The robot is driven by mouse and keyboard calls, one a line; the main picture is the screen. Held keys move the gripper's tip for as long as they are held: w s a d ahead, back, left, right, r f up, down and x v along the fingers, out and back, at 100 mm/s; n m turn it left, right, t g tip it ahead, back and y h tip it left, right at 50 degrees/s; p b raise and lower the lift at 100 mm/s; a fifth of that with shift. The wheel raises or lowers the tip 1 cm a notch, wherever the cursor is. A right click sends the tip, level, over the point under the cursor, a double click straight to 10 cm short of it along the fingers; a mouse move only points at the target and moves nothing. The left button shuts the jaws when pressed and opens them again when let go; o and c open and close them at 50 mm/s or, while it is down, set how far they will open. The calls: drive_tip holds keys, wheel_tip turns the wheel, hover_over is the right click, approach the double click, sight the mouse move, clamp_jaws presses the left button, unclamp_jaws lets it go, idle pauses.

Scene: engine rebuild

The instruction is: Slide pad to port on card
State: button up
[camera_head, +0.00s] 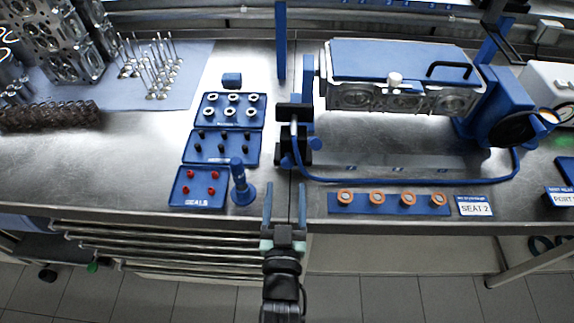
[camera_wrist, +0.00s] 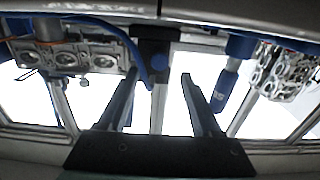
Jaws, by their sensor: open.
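My gripper (camera_head: 285,205) is open and empty at the bench's front edge, and its two fingers also show in the wrist view (camera_wrist: 158,82). Beyond it stands a black and blue block (camera_head: 294,112) with a blue hose, left of the cylinder head (camera_head: 400,95); this may be the pad, but I cannot tell for sure. In the wrist view this block (camera_wrist: 156,45) appears beyond and between the fingers, apart from them. The head's round ports face the front. A white card (camera_head: 475,208) reads "SEAT 2". A card at the right edge (camera_head: 562,197) reads "PORT", with its number cut off.
The blue hose (camera_head: 400,181) runs along the bench to a blue gauge unit (camera_head: 500,105). A blue strip (camera_head: 362,208) holds several orange rings. Blue trays (camera_head: 231,147) of small parts and a blue upright tool (camera_head: 241,185) stand left. Valves (camera_head: 152,72) stand further back.

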sight(287, 166)
drive_tip(key=shift+w+p, duration=0.55)
drive_tip(key=shift+w, duration=2.6)
drive_tip(key=shift+c, duration=0.2)
clamp_jaws()
